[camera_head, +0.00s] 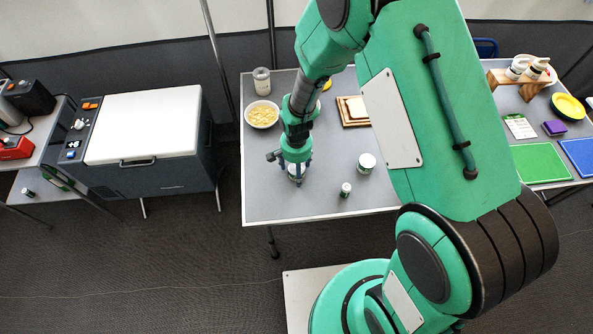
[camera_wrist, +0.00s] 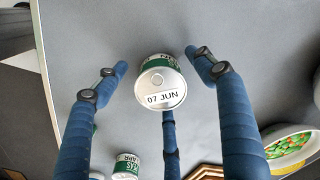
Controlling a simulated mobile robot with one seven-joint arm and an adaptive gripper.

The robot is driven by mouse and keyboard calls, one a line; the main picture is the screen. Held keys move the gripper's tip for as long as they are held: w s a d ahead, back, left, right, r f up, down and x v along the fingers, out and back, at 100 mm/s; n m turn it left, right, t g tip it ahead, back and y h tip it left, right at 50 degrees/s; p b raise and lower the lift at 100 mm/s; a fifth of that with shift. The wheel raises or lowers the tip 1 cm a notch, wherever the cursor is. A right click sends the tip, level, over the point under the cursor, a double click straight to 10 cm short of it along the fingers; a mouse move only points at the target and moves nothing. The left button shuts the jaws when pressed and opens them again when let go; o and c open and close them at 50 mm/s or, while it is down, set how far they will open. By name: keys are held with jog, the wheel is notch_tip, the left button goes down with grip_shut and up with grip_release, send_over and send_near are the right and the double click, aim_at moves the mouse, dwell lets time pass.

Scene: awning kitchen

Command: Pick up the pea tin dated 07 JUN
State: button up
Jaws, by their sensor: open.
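The pea tin dated 07 JUN (camera_wrist: 161,84) stands between my fingers in the wrist view, its pale lid with the printed date facing the camera and a green label band on its side. My three-fingered gripper (camera_wrist: 158,62) is open around it, with gaps visible at the left and right fingers. In the head view, my gripper (camera_head: 296,172) points down over the table, and a tin (camera_head: 297,177) shows partly between its fingers.
On the grey table (camera_head: 272,200), a small tin (camera_head: 346,189) and a wider tin (camera_head: 367,162) stand to my gripper's right. A bowl of yellow food (camera_head: 262,115) and a jar (camera_head: 261,80) are behind it, left. The front left of the table is clear.

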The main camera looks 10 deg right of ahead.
jog(key=c, duration=1.4)
jog(key=shift+o, duration=0.2)
jog(key=shift+r+p, duration=0.35)
jog(key=shift+r, duration=0.45)
notch_tip(320, 180, up, 2)
jog(key=shift+r+p, duration=0.25)
jog(key=shift+p, duration=0.2)
jog(key=s+d, duration=0.1)
jog(key=s, duration=0.4)
jog(key=s+d+p, duration=0.1)
jog(key=s, duration=0.4)
jog(key=s+d+r+p, duration=0.1)
jog(key=s+d, duration=0.1)
jog(key=s, duration=0.3)
jog(key=shift+s+d, duration=0.1)
jog(key=shift+s, duration=0.15)
